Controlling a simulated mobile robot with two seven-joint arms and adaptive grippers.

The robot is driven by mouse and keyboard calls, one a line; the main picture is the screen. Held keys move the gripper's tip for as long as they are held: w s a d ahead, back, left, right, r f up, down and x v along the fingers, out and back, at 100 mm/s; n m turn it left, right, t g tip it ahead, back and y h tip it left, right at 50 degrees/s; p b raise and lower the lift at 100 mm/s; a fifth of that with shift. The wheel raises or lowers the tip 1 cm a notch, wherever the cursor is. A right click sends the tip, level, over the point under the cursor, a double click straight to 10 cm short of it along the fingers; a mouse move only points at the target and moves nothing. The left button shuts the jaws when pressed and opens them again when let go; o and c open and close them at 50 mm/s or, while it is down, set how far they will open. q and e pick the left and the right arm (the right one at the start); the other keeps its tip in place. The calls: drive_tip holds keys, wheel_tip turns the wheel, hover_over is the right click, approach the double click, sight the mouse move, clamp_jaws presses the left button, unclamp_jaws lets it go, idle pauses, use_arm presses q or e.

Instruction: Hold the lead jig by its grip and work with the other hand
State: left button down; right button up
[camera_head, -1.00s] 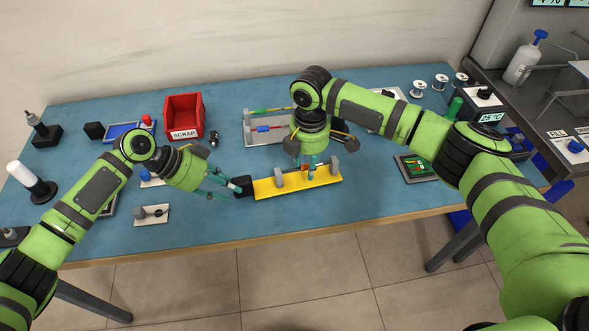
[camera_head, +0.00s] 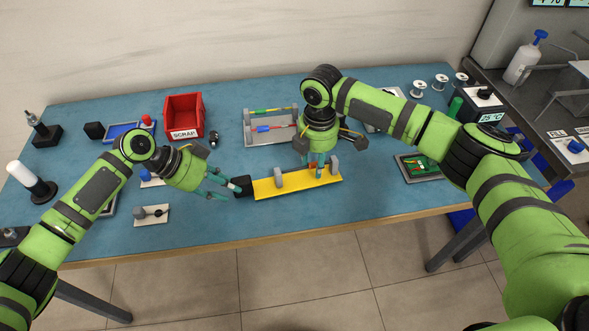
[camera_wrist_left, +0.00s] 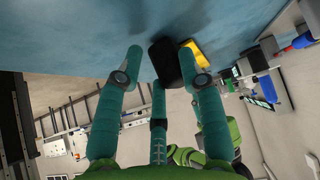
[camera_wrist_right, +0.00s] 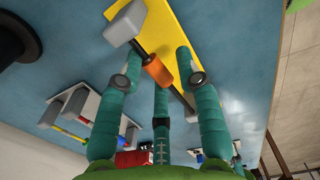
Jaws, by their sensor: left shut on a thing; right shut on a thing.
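The lead jig has a yellow base (camera_head: 300,185) with grey posts, and a black grip (camera_head: 242,187) at its left end. It lies near the table's front edge. My left gripper (camera_head: 232,187) is shut on the black grip, which also shows between its fingers in the left wrist view (camera_wrist_left: 166,62). My right gripper (camera_head: 319,170) points down over the jig's right half, close to the right post. In the right wrist view it is shut on an orange sleeve (camera_wrist_right: 157,72) on a thin rod between the posts. Its fingers partly hide the right post's surroundings.
A red SCRAP bin (camera_head: 184,118) and a grey tray (camera_head: 258,140) with coloured leads stand behind. A green circuit board (camera_head: 419,166) lies right of the jig. A small white plate (camera_head: 152,220) lies left. Blue tabletop is clear in front of the left gripper.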

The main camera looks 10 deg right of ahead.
drive_tip(key=shift+w+d, duration=0.1)
drive_tip(key=shift+d, duration=0.35)
drive_tip(key=o, duration=1.1)
drive_tip(key=shift+o, duration=0.2)
drive_tip(key=shift+d, duration=0.15)
drive_tip(key=shift+r, duration=0.1)
wheel_tip(320, 180, up, 12)
drive_tip(key=shift+a, duration=0.25)
